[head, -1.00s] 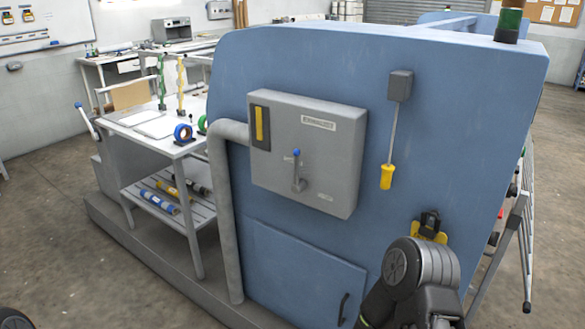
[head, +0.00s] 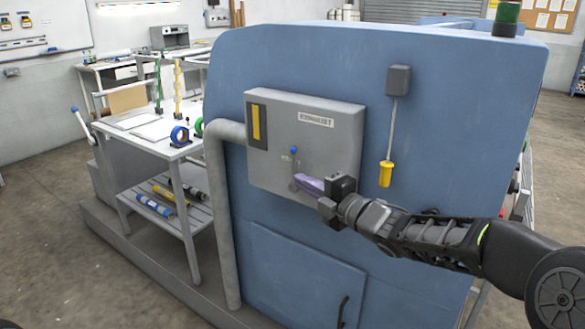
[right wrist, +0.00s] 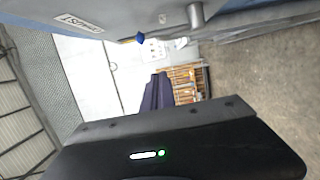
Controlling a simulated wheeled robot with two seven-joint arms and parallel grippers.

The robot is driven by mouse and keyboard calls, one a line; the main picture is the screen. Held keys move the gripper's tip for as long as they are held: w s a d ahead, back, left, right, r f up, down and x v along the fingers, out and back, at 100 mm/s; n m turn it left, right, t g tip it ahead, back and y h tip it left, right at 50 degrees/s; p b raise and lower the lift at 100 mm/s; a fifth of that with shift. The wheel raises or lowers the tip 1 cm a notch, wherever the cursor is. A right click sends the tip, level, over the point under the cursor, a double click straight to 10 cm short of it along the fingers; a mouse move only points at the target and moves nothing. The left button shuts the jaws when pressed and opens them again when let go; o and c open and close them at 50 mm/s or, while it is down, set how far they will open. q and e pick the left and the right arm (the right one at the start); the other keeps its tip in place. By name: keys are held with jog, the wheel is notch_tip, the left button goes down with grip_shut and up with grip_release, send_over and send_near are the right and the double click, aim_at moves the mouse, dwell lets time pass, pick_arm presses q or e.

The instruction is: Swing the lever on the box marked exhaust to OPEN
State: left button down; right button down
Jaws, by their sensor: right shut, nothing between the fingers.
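The grey box marked exhaust (head: 335,145) is fixed to the blue press housing; its label also shows in the right wrist view (right wrist: 82,22). Its lever (head: 294,165) points up, with a blue knob (head: 294,150) at the top. The knob also shows in the right wrist view (right wrist: 140,38). My right gripper (head: 298,182) is shut and empty, its purple fingertips in front of the lever's lower end. I cannot tell whether they touch it. The gripper hides the lower right of the box face, and I cannot read an OPEN mark. My left gripper is not in view.
A yellow handle (head: 386,174) hangs from a small grey switch box (head: 398,80) to the right, above my right forearm. A grey pipe (head: 222,215) runs down the box's left side. A white table (head: 165,140) with tape rolls stands at the left.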

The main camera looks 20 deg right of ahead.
aim_at(293, 165)
jog(key=shift+w+f, duration=0.1)
jog(key=w+p, duration=0.4)
jog(key=w, duration=0.5)
jog(key=shift+w+a+p, duration=0.15)
jog(key=shift+p, duration=0.25)
dwell(0.4)
